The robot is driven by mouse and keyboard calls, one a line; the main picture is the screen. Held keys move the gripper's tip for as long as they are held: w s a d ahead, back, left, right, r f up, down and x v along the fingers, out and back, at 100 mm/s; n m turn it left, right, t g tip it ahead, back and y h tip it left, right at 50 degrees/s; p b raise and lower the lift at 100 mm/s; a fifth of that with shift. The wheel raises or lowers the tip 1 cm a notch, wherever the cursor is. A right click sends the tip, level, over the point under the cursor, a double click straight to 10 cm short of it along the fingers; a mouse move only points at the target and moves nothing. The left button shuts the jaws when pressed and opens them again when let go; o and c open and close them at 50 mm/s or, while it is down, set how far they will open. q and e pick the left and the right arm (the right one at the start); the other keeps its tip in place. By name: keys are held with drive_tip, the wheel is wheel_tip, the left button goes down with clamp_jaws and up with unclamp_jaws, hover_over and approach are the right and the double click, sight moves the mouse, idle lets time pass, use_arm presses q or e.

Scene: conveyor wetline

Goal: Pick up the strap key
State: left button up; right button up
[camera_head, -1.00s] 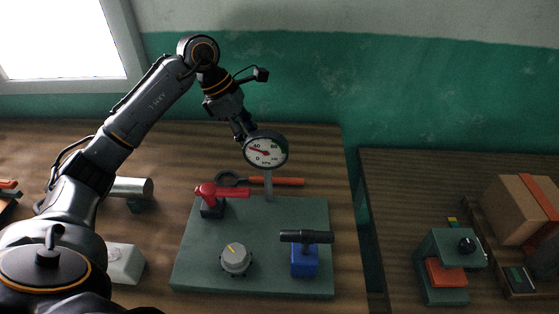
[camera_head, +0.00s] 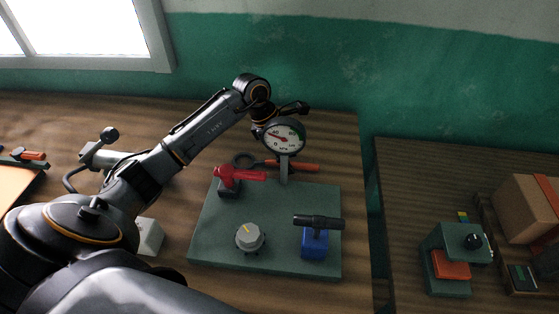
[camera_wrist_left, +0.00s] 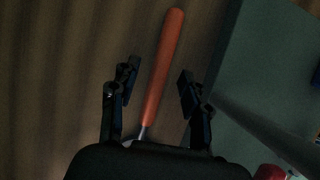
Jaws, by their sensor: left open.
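The strap key has an orange handle (camera_head: 305,167) and a dark ring at its left end (camera_head: 243,160). It lies on the wooden bench behind the green panel, partly hidden by the gauge post. In the left wrist view its orange handle (camera_wrist_left: 162,70) runs upward between my fingers, with the metal shank low in the picture. My left gripper (camera_wrist_left: 158,82) is open, with one finger on each side of the handle and a visible gap to both. In the head view the gauge hides most of this gripper. My right gripper is not in view.
A round gauge (camera_head: 285,137) on a post stands right in front of the strap key. The green panel (camera_head: 275,215) carries a red-handled valve (camera_head: 240,174), a grey knob (camera_head: 250,238) and a blue valve with a black handle (camera_head: 315,243). A second bench (camera_head: 410,200) stands across a gap.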

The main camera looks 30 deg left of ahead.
use_arm(q)
drive_tip(key=shift+w+d+f, duration=0.1)
drive_tip(key=shift+d+f, duration=0.1)
drive_tip(key=shift+f, duration=0.3)
clamp_jaws()
